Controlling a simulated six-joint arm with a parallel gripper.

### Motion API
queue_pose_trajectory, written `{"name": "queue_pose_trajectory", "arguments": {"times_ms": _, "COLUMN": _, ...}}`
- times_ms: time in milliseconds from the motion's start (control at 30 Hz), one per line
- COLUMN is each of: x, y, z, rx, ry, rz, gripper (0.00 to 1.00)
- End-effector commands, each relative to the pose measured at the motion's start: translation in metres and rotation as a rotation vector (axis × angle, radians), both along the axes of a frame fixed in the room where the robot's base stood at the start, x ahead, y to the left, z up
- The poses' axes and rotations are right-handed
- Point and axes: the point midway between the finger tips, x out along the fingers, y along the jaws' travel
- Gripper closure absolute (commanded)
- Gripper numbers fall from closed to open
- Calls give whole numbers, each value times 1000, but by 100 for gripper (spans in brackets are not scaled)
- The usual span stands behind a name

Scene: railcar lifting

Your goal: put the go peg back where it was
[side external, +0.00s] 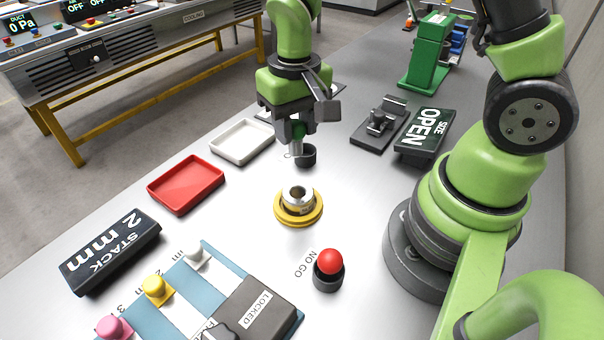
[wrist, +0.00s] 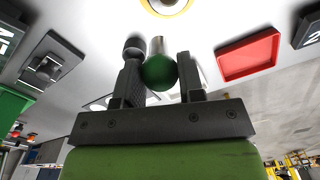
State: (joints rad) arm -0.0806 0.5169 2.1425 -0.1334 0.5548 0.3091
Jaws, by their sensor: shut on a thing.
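The go peg has a green ball head (wrist: 158,72) and a bare metal shaft (wrist: 158,46). My gripper (side external: 298,130) is shut on the green head, with one finger on each side in the wrist view. The shaft (side external: 296,147) points down in the side view. A black round holder (side external: 307,156) stands on the table just beside the shaft; it also shows in the wrist view (wrist: 134,47) near the left finger. The shaft appears outside the holder. Its exact height over the table is hard to tell. The label by the holder is mostly hidden.
A yellow ring with a metal bushing (side external: 298,205) sits in front. The red-headed no go peg (side external: 329,264) stands in its black holder. A red tray (side external: 186,184) and a white tray (side external: 242,142) lie to the left. A dark fixture (side external: 378,125) and OPEN sign (side external: 425,137) are right.

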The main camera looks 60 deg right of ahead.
Motion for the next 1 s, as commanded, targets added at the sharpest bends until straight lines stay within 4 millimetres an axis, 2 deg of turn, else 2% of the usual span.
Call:
{"name": "queue_pose_trajectory", "arguments": {"times_ms": 33, "x": 10, "y": -15, "z": 2, "rx": 1, "ry": -3, "rz": -7, "gripper": 88}}
{"name": "queue_pose_trajectory", "arguments": {"times_ms": 200, "x": 30, "y": -60, "z": 8, "rx": 1, "ry": -3, "rz": 14, "gripper": 88}}
{"name": "queue_pose_trajectory", "arguments": {"times_ms": 333, "x": 35, "y": -79, "z": 7, "rx": 2, "ry": 1, "rz": 28, "gripper": 88}}
{"name": "queue_pose_trajectory", "arguments": {"times_ms": 600, "x": 36, "y": -82, "z": -39, "rx": 2, "ry": 5, "rz": 36, "gripper": 88}}
{"name": "queue_pose_trajectory", "arguments": {"times_ms": 1000, "x": 36, "y": -82, "z": -87, "rx": 2, "ry": 1, "rz": 34, "gripper": 88}}
